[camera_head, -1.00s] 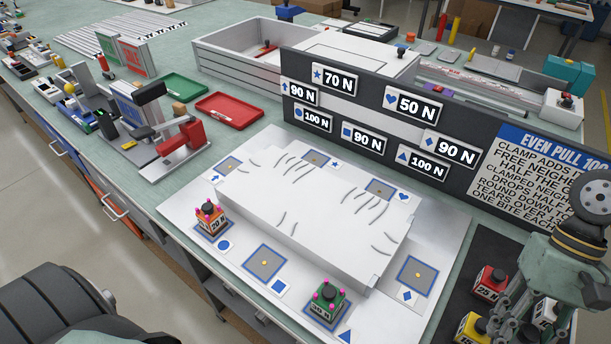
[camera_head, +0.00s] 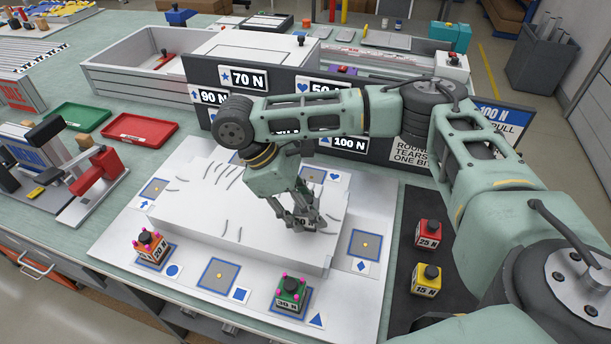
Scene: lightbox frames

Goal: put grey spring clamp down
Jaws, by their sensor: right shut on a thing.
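My right gripper (camera_head: 309,217) reaches in from the right over the white quilted block (camera_head: 195,215) and is shut on the grey spring clamp (camera_head: 301,223). The clamp is mostly hidden by the fingers; part of its pale label shows. It is above the right part of the block's top; I cannot tell whether it touches. Bare blue-framed pads with yellow dots lie at the square mark (camera_head: 219,275) and the diamond mark (camera_head: 364,245). An orange 20 N clamp (camera_head: 150,247) stands by the circle mark, and a green 30 N clamp (camera_head: 291,293) by the triangle mark. My left gripper is not in view.
A red 25 N clamp (camera_head: 428,234) and a yellow 15 N clamp (camera_head: 426,281) stand on the dark mat (camera_head: 405,315). The dark sign board (camera_head: 203,72) rises behind the block, partly covered by my arm. Red (camera_head: 139,128) and green (camera_head: 78,117) trays lie at left.

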